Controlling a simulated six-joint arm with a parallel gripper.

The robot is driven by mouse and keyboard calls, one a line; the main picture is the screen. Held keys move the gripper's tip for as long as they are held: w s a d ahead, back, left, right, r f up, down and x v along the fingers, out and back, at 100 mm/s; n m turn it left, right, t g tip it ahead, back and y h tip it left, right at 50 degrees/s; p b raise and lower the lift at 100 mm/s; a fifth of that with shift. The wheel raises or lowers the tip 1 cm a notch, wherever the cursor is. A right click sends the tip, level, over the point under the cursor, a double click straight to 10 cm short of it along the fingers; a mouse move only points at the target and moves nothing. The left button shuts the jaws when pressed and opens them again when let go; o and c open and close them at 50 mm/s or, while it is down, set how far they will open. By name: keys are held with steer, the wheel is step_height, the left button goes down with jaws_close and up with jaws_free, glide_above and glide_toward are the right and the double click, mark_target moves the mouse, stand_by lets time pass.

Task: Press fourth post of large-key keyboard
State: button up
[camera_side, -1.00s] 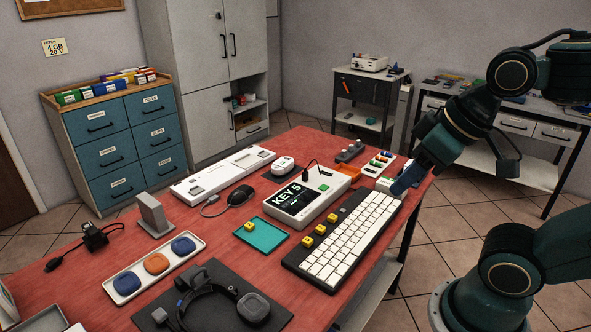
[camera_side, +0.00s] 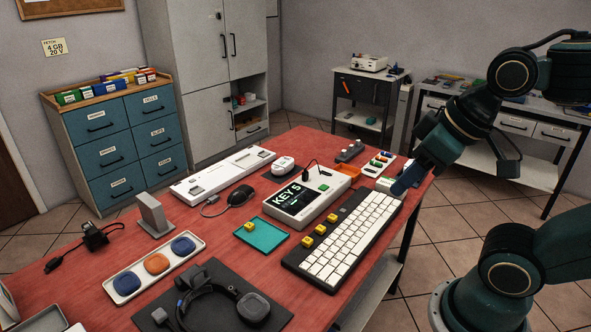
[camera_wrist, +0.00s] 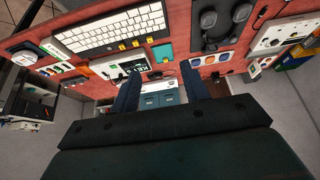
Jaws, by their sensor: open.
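The large-key keyboard (camera_side: 345,245) lies at the table's right edge, with white keys in a black frame. Three yellow keycaps (camera_side: 320,230) sit in a row along its left strip; a dark spot beyond them, at the row's far end, is too small to make out. The keyboard also shows in the wrist view (camera_wrist: 110,30), with the yellow caps (camera_wrist: 135,43) along its lower edge. A fourth yellow keycap (camera_side: 249,227) lies on the teal tray (camera_side: 270,241). My gripper (camera_side: 402,190) is open and empty, above the keyboard's far end; its two fingers show apart in the wrist view (camera_wrist: 158,84).
A white device (camera_side: 322,187) with a screen reading "KEY 5" stands left of the keyboard. An orange tray (camera_side: 349,170) is behind it. A headset (camera_side: 225,298) lies on a dark mat at the front.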

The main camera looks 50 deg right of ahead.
jaws_close()
stand_by(1.7)
